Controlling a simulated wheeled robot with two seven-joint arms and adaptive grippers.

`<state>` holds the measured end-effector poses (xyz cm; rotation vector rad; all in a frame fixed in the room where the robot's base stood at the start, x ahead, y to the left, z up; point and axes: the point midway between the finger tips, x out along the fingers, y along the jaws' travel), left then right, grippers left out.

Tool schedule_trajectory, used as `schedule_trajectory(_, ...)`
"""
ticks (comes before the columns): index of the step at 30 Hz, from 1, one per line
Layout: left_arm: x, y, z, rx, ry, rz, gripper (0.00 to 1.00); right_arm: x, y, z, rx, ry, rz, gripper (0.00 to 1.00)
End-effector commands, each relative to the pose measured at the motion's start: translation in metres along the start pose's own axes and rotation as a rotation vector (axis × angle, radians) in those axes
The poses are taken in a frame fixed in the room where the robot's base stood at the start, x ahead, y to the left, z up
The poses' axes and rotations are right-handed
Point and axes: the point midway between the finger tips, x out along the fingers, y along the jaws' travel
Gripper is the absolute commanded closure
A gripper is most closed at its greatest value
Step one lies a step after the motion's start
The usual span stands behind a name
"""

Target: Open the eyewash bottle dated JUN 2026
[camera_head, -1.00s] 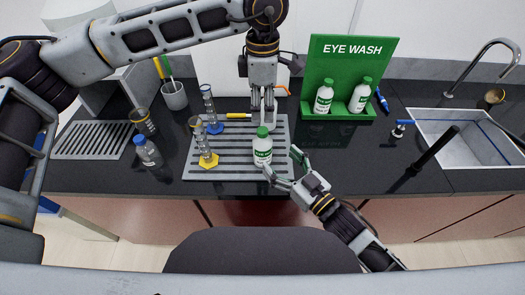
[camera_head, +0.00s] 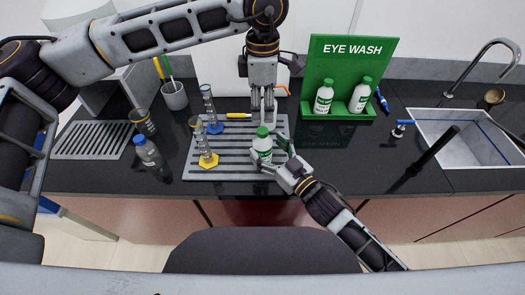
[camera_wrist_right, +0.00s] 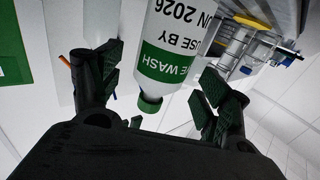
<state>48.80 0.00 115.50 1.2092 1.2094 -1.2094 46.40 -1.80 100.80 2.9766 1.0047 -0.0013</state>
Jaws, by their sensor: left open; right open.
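A white eyewash bottle (camera_head: 262,151) with a green cap and green label stands upright on the grey drain grid. My left gripper (camera_head: 262,105) points down, open and empty, just above the green cap (camera_head: 262,131).
A green EYE WASH stand (camera_head: 350,60) holds two similar bottles behind and to the right. Two graduated cylinders (camera_head: 204,140) stand on the grid (camera_head: 230,168) left of the bottle. A capped clear bottle (camera_head: 147,152) and beaker stand farther left. A sink (camera_head: 462,145) is at right.

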Motion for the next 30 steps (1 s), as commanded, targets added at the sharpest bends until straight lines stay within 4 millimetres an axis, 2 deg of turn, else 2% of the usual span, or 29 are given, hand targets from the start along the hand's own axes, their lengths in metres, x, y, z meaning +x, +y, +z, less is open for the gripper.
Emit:
schedule_trajectory(12, 0.0, 0.0, 0.0, 0.0, 0.0, 0.0, 0.51, 0.025, 0.0, 0.0, 0.0, 0.001, 0.001, 0.23)
schedule_trajectory(26, 0.0, 0.0, 0.0, 0.0, 0.0, 0.0, 0.51, 0.029, 0.0, 0.0, 0.0, 0.0, 0.0, 0.23)
schedule_trajectory(30, 0.0, 0.0, 0.0, 0.0, 0.0, 0.0, 0.51, 0.029, 0.0, 0.0, 0.0, 0.0, 0.0, 0.4)
